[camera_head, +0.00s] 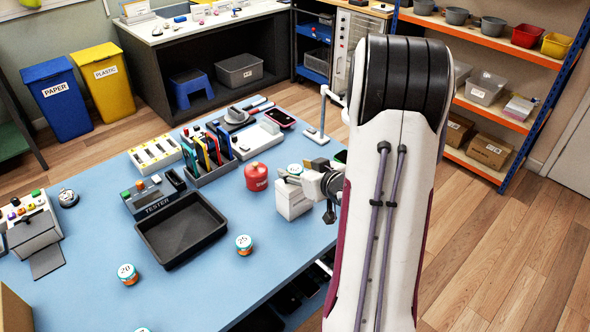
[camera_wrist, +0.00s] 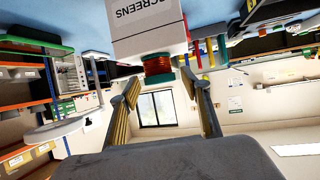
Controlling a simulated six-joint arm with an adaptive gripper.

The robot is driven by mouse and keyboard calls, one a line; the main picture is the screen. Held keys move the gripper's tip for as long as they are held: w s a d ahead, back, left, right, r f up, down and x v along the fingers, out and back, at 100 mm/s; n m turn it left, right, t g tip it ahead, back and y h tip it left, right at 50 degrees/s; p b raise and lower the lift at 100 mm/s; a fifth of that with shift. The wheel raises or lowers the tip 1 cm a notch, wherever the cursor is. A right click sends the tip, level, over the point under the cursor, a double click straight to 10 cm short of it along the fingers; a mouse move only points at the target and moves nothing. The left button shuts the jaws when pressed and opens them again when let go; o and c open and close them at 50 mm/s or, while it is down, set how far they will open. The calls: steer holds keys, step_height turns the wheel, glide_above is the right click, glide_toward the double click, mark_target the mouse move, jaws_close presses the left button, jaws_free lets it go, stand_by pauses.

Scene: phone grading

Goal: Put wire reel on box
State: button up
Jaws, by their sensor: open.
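The white box (camera_head: 290,206) stands on the blue table, left of my arm. In the wrist view, which is upside down, the box (camera_wrist: 147,33) is marked SCREENS. A wire reel (camera_wrist: 158,66) with orange wire and teal flanges appears to rest upright on the box's top face. In the head view a reel with a teal rim (camera_head: 295,169) shows at the box's far top edge, partly hidden by my gripper (camera_head: 291,178). In the wrist view my gripper (camera_wrist: 165,95) is open, its fingers apart, with the reel just beyond the fingertips, not clasped.
A red canister (camera_head: 256,177) stands left of the box. Reels marked 25 (camera_head: 244,244) and 20 (camera_head: 128,274) stand nearer the front. A black tray (camera_head: 160,256) and a rack (camera_head: 214,174) lie further left. Free table shows in front of the box.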

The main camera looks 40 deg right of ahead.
steer(key=v, duration=1)
steer(key=shift+s, duration=0.35)
steer(key=shift+w+a+r, duration=0.1)
steer(key=shift+r, duration=0.2)
steer(key=a+r+g+h, duration=0.3)
steer(key=a+r+g, duration=0.1)
steer(key=a+r, duration=0.55)
steer(key=s+a+n+g+y, duration=0.1)
steer(key=s+a+y, duration=0.1)
steer(key=s+a, duration=0.5)
steer(key=s+a+n+g+y, duration=0.1)
steer(key=s+a, duration=0.6)
steer(key=a, duration=0.7)
steer(key=g+y, duration=0.1)
steer(key=y, duration=0.1)
steer(key=shift+a+r+y, duration=0.2)
steer(key=shift+r+y, duration=0.05)
steer(key=shift+y, duration=0.05)
